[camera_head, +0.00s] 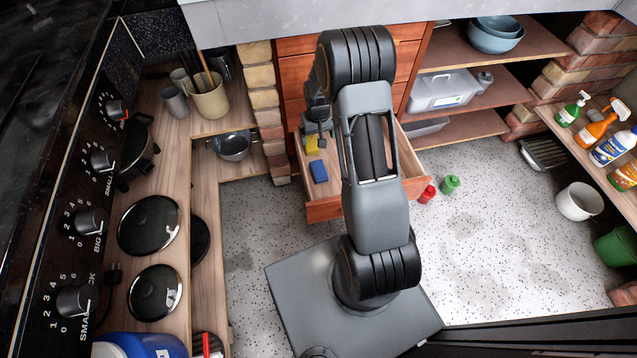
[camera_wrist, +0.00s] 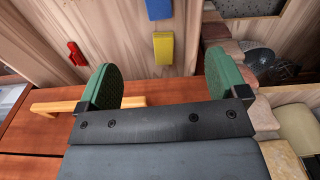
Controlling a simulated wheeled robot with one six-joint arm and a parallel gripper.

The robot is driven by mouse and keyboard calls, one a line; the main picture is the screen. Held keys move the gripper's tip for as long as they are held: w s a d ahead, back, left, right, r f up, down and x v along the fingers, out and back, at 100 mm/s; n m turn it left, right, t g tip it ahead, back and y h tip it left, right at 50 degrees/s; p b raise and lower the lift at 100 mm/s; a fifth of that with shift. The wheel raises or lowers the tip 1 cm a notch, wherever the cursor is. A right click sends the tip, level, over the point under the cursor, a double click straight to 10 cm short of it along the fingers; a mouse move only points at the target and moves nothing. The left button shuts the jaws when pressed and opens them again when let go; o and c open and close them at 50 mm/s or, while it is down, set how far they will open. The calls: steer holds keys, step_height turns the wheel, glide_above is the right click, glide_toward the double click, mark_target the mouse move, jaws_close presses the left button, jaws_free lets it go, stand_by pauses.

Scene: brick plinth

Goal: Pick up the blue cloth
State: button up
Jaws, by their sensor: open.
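The blue cloth (camera_head: 319,171) looks like a small folded block and lies in the open wooden drawer (camera_head: 404,200), towards its front left. In the wrist view the blue cloth (camera_wrist: 159,8) is at the top edge, partly cut off. My gripper (camera_wrist: 165,78) is open, with its green pads apart and nothing between them. In the head view my gripper (camera_head: 318,133) is at the back of the drawer, partly hidden by my arm. The cloth is beyond the fingertips and apart from them.
A yellow block (camera_head: 312,146) lies behind the blue cloth, closer to my gripper; it also shows in the wrist view (camera_wrist: 163,48). A red item (camera_wrist: 76,54) lies to its left there.

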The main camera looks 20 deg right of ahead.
steer(key=b, duration=0.5)
glide_above(319, 169)
steer(key=f, duration=1.5)
steer(key=shift+s+d+f, duration=0.1)
steer(key=shift+d+f, duration=0.1)
steer(key=shift+f, duration=0.05)
steer(key=shift+a+f+b, duration=0.2)
steer(key=shift+f+b, duration=1.4)
steer(key=shift+f, duration=1.55)
steer(key=c, duration=1)
steer(key=shift+r, duration=0.15)
step_height(319, 169, up, 18)
steer(key=p, duration=0.7)
